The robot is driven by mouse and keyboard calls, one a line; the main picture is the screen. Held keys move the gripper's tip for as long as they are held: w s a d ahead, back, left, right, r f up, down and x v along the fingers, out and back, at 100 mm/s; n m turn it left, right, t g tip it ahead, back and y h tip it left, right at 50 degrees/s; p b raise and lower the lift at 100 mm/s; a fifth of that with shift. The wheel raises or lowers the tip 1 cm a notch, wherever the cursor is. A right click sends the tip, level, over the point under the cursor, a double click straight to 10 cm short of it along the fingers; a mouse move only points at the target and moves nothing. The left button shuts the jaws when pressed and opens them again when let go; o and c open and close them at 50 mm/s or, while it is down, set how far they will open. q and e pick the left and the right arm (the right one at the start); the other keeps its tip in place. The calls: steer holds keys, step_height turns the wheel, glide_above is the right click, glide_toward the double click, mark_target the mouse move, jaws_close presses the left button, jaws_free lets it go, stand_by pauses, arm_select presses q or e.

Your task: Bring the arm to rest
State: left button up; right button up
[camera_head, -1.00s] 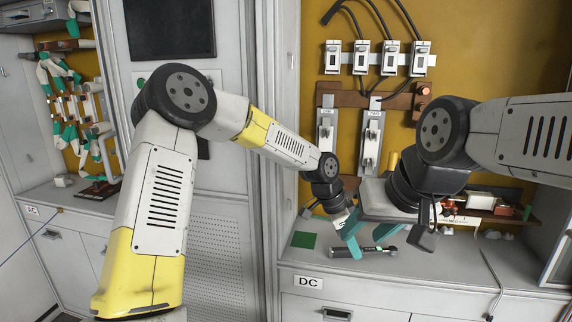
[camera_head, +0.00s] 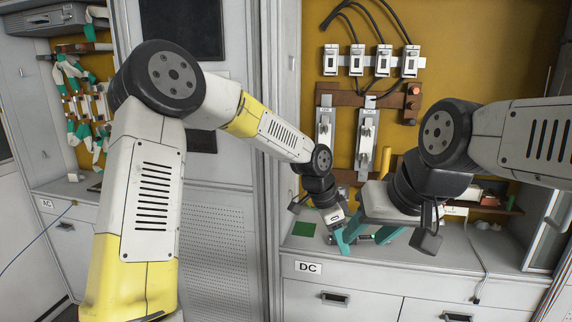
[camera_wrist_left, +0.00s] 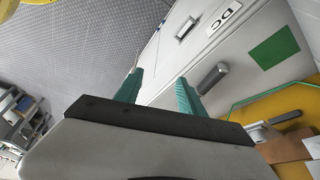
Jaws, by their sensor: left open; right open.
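My left arm comes in from the left in the head view, bent at its elbow. Its gripper hangs low over the counter, partly overlapped by my right gripper (camera_head: 368,238). In the left wrist view my left gripper (camera_wrist_left: 159,77) has its two teal fingers apart, with nothing between them. My right gripper is open over the counter, its teal fingers pointing down; no held object shows. In the head view the two grippers overlap, and I cannot tell whether they touch. A dark grey cylindrical handle (camera_wrist_left: 212,78) shows just beyond a left fingertip.
The grey DC counter (camera_head: 460,247) lies below both grippers, with a green square (camera_head: 303,229) on it. Fuse holders (camera_head: 366,140) and black cables are on the yellow panel behind. A grey cabinet (camera_head: 222,215) stands beside my left arm. A loose cable hangs at the counter's right.

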arm_select(q)
steer(key=s+a+r+n+t+y, duration=0.2)
steer(key=s+a+r+n, duration=0.15)
steer(key=a+r, duration=0.55)
steer(key=s+a+r+n+t, duration=0.1)
steer(key=s+a+r+n, duration=0.2)
steer(key=s+a+n, duration=0.3)
steer(key=s+a+r+n+t, duration=0.2)
steer(key=s+a+n, duration=0.4)
steer(key=s+a, duration=0.4)
steer(key=a+r, duration=0.1)
steer(key=a, duration=0.2)
steer(key=shift+s+a+r, duration=0.15)
steer(key=shift+a+r, duration=0.05)
steer(key=shift+r, duration=0.15)
